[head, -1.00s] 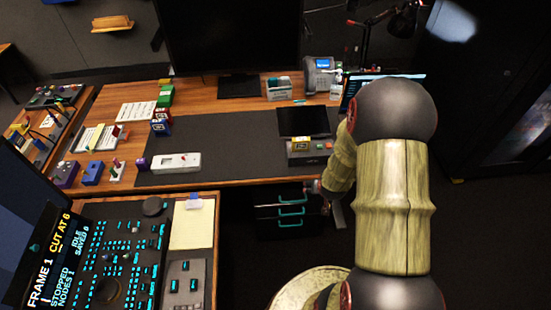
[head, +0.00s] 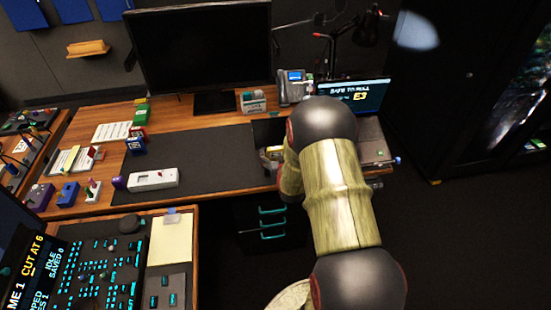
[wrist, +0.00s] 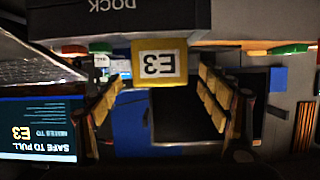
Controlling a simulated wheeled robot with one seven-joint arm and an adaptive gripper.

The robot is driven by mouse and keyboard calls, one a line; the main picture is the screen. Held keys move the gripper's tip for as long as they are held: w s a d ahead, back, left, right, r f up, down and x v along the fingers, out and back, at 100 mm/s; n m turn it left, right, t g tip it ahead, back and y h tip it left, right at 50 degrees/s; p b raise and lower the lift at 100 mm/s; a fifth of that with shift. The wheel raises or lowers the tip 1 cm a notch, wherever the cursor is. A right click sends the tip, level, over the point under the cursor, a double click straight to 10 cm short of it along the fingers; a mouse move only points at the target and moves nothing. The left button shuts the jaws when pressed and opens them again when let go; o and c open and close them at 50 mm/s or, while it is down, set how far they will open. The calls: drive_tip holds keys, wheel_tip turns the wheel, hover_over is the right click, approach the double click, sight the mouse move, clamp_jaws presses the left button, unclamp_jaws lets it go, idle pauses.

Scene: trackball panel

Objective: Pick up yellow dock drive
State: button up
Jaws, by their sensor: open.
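The yellow dock drive (wrist: 158,64) shows a white label reading E3, upside down in the wrist view. It sticks out from the dark dock (wrist: 120,17), whose lettering is also upside down. My gripper (wrist: 161,80) is open, with one padded finger on each side of the drive. Gaps show between the fingers and the drive, so it is not held.
A laptop (head: 352,97) behind the dock reads "SAFE TO PULL E3". A big monitor (head: 200,55) and a phone (head: 293,87) stand at the desk's back. A white device (head: 153,180) lies on the dark mat (head: 200,152). Teal-handled drawers (head: 272,222) are below.

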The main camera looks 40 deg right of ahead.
drive_tip(key=shift+x, duration=1.45)
drive_tip(key=shift+c, duration=1.3)
drive_tip(key=shift+r, duration=0.1)
drive_tip(key=c, duration=1.1)
